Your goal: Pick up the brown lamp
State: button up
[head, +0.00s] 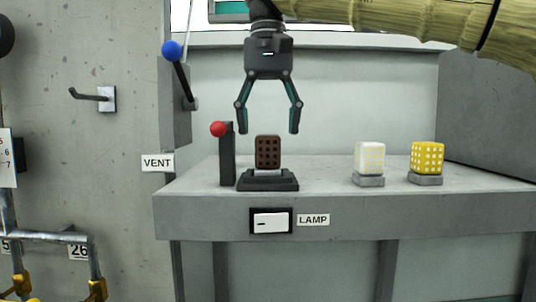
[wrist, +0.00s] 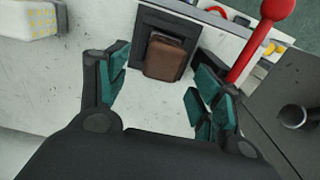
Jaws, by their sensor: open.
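The brown lamp (head: 267,152) is a small block with a grid of dark holes. It stands upright in a black holder (head: 267,183) on the grey shelf. My gripper (head: 267,131) points down above the lamp, its two fingers spread wide and empty. The fingertips are a little above the lamp's top, one to each side. In the wrist view, the lamp's brown top (wrist: 166,57) shows ahead between the fingers, with the black holder around its far side.
A red-knobbed lever (head: 219,129) stands close left of the lamp. A white lamp (head: 369,157) and a yellow lamp (head: 427,157) sit on grey bases to the right. A blue-knobbed lever (head: 173,51) is on the wall at left. The shelf (head: 320,172) is bare between the brown and white lamps.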

aim_at(268, 135)
jog(key=shift+w+f, duration=0.15)
jog(key=shift+s+f+p, duration=0.1)
jog(key=shift+s+p, duration=0.1)
jog(key=shift+p, duration=0.1)
jog(key=shift+s+f+p, duration=0.6)
jog(key=shift+s+f, duration=0.05)
jog(key=shift+s, duration=0.05)
jog(key=shift+w+f+p, duration=0.25)
jog(key=shift+f+p, duration=0.1)
jog(key=shift+f, duration=0.8)
jog(key=shift+w+f, duration=0.15)
jog(key=shift+f, duration=0.35)
jog(key=shift+s, duration=0.25)
jog(key=shift+w, duration=0.15)
jog(key=c, duration=0.9)
jog(key=shift+c, duration=1.2)
